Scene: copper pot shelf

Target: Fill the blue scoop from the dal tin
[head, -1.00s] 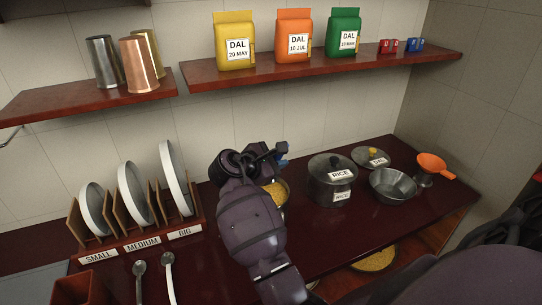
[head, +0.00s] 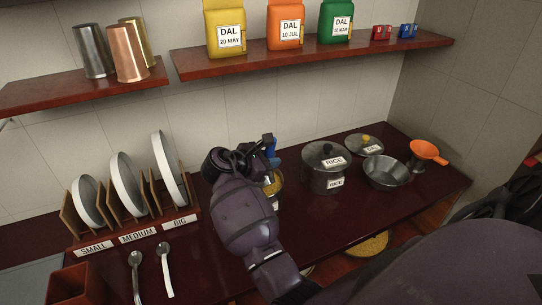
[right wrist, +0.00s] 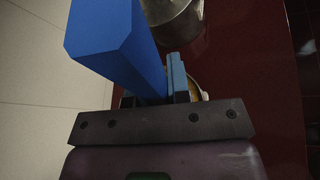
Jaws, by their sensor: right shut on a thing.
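The dal tin (head: 275,201) stands on the dark red counter, mostly hidden behind my right arm; yellow dal (head: 272,185) shows in its mouth. My right gripper (head: 264,149) is over the tin's back edge. It is shut on the blue scoop (head: 271,155), of which only a small blue part shows in the head view. In the right wrist view a long blue part of the scoop (right wrist: 115,40) rises from between the jaws (right wrist: 155,92). The scoop's bowl is hidden, so I cannot tell what it holds. My left gripper is not in view.
A plate rack (head: 140,236) and two spoons (head: 165,270) are left. A shelf (head: 300,58) hangs above.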

